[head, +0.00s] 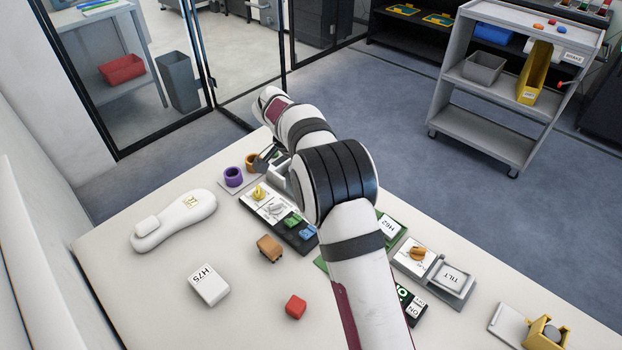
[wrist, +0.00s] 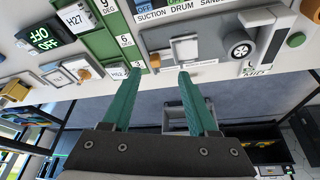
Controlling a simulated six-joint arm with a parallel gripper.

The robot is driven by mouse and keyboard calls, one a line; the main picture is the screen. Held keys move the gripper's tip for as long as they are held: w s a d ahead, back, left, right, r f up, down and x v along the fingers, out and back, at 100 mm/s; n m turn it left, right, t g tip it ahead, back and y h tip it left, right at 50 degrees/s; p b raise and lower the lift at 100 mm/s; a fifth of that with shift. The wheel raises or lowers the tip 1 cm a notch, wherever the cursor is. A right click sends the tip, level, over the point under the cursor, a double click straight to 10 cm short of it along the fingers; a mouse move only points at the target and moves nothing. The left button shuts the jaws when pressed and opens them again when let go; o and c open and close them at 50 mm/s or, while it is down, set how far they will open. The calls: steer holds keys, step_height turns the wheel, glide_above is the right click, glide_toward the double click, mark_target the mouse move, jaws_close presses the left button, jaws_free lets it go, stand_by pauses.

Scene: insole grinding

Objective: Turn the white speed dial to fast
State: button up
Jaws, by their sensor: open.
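In the head view, a dark panel (head: 298,241) carries a pale white knob-like part (head: 275,209) beside a yellow knob (head: 259,192). The white part could be the speed dial, but its label is too small to read.
A green board (wrist: 106,44) with degree marks and a grey panel (wrist: 212,66) lie near the fingers. An orange cup (head: 252,160) and a purple cup (head: 233,177) stand left of my gripper. A white box (head: 208,285) and red block (head: 295,307) sit in front, with clear table around.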

mark_target(275, 203)
steer(key=shift+o, duration=0.6)
steer(key=a+n+y, duration=0.1)
steer(key=n, duration=0.1)
steer(key=s+a+n, duration=0.1)
steer(key=n, duration=0.2)
steer(key=a+r+n+y, duration=0.1)
steer(key=n, duration=0.1)
steer(key=shift+s+a+n+t+y, duration=0.25)
steer(key=shift+a+n+t+y, duration=0.05)
steer(key=shift+a+n+t, duration=0.1)
steer(key=s+a+r+n+t+y, duration=0.2)
steer(key=a+n+y, duration=0.15)
steer(key=n, duration=0.55)
steer(key=shift+h, duration=0.35)
steer(key=x, duration=1.5)
steer(key=shift+w+a+f, duration=0.15)
steer(key=shift+w+a, duration=0.05)
steer(key=shift+a, duration=0.15)
jaws_close()
